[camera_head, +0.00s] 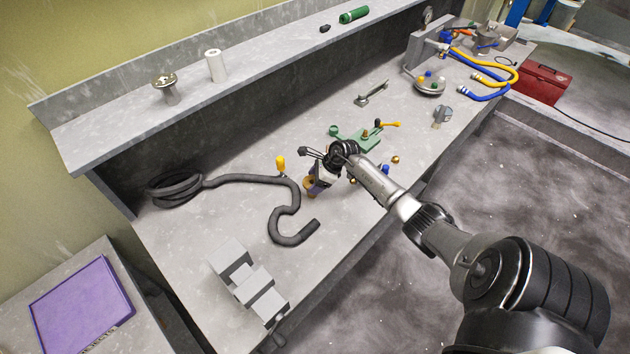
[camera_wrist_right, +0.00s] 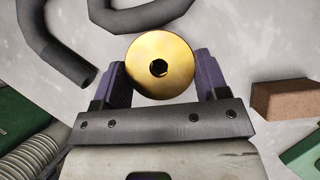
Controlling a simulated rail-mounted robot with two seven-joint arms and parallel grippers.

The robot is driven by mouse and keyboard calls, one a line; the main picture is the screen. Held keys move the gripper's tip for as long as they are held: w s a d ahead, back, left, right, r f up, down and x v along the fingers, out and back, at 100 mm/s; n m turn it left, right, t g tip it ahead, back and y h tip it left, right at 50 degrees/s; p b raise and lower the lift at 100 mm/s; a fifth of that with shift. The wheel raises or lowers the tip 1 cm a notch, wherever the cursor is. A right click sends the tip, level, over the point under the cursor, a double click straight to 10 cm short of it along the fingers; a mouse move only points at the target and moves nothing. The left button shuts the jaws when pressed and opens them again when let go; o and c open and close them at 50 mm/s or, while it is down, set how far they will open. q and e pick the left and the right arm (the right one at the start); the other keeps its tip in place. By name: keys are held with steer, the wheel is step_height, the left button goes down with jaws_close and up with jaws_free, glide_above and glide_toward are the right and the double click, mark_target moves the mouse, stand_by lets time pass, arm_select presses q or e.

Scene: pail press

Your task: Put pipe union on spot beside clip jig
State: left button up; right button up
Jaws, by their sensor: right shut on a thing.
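My right gripper (camera_head: 317,183) is over the middle of the bench, near the front. In the right wrist view its purple fingers (camera_wrist_right: 161,68) are shut on a round brass piece with a dark centre hole (camera_wrist_right: 178,48), which looks like the pipe union. The brass piece (camera_head: 308,185) shows only partly in the head view. A green fixture with a yellow-handled lever (camera_head: 367,141), probably the clip jig, sits on the bench just beyond the gripper. My arm hides part of the bench there. I cannot make out a marked spot. My left gripper is not in view.
A dark hose (camera_head: 255,180) curves across the bench left of the gripper. A yellow-handled tool (camera_head: 281,165) stands near it. A grey stepped block (camera_head: 246,278) is at the near end. A brown block (camera_wrist_right: 285,99) shows in the wrist view. Small brass and blue parts lie by my arm.

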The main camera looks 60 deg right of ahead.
steer(key=shift+d+f, duration=0.1)
steer(key=shift+f, duration=0.15)
steer(key=o, duration=1)
steer(key=shift+o, duration=0.2)
